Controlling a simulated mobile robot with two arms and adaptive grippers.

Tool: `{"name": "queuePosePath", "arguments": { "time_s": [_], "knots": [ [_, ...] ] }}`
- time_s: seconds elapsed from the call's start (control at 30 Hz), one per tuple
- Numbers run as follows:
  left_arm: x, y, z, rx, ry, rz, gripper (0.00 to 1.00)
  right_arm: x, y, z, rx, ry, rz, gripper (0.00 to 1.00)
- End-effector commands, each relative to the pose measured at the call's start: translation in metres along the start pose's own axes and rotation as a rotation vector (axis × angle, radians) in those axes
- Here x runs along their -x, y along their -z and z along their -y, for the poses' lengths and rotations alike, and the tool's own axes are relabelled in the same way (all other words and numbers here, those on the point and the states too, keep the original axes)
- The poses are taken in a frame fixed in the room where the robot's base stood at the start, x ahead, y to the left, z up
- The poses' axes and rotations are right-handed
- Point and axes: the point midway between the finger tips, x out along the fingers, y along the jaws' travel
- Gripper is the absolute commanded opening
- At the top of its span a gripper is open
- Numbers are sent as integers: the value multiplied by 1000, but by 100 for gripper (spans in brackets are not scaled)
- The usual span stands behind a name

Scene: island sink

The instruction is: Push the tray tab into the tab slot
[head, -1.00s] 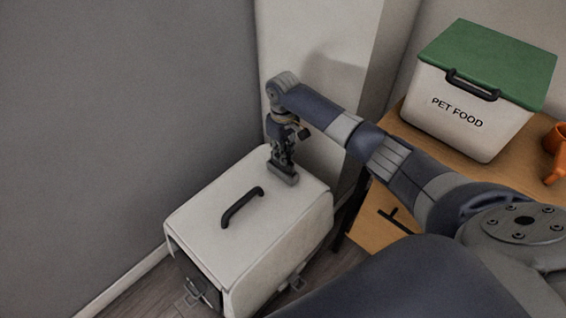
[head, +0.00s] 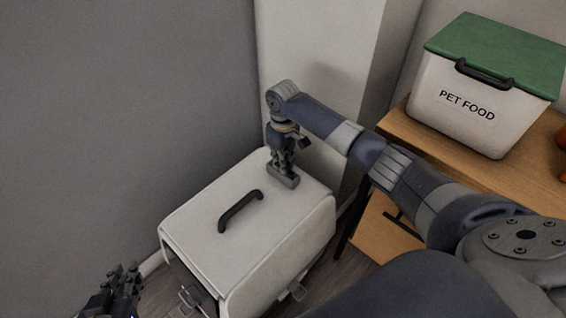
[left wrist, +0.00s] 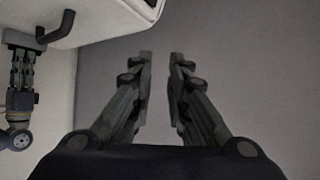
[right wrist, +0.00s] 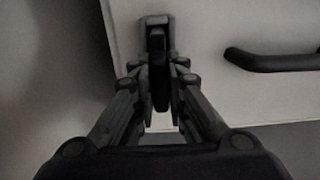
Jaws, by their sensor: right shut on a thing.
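A white pet carrier (head: 255,250) with a black top handle (head: 240,211) stands on the floor. My right gripper (head: 283,172) points down at the far end of its top and is shut on a dark grey block (head: 284,181) there. In the right wrist view, a dark piece (right wrist: 158,75) shows between the fingers. I cannot tell whether this is the tray tab, and I cannot make out the tab slot. My left gripper (head: 124,272) is at the lower left, apart from the carrier. The left wrist view shows its fingers (left wrist: 161,62) parted and empty.
A grey wall (head: 120,110) is behind and left of the carrier. A wooden cabinet (head: 400,150) at right bears a white PET FOOD bin (head: 470,115) with a green lid. Metal latches (head: 298,291) jut from the carrier's lower side. Some floor shows around the carrier.

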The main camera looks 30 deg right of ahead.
Motion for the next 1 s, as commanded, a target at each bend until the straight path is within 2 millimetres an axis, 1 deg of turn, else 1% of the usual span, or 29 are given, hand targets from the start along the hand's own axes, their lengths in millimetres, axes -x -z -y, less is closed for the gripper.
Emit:
{"name": "queuePosePath", "arguments": {
  "time_s": [0.17, 0.37, 0.4, 0.47, 0.77, 0.9, 1.0],
  "knots": [
    [0, 0, 0, 0, 0, 2, 16, 0, 0, 0, 0, 0, 0, 0],
    [1, -5, 1, 1, 2, 27, 16, -3, 0, 0, -1, 1, 1, 0],
    [1, -6, 1, 1, 2, 28, 16, -3, 0, 0, -1, 1, 0, 20],
    [1, -6, 1, 1, 2, 27, 16, -3, 0, 0, -1, 1, 0, 33],
    [1, -6, 1, 0, 2, 27, 16, -3, 0, 0, -1, 0, 0, 33],
    [0, 0, 0, 0, 0, 1, 16, 1, 0, 0, 0, -1, -1, 33],
    [5, -12, 2, 1, 4, 67, 16, 5, 0, 0, 0, 0, 0, 33]
  ]
}}
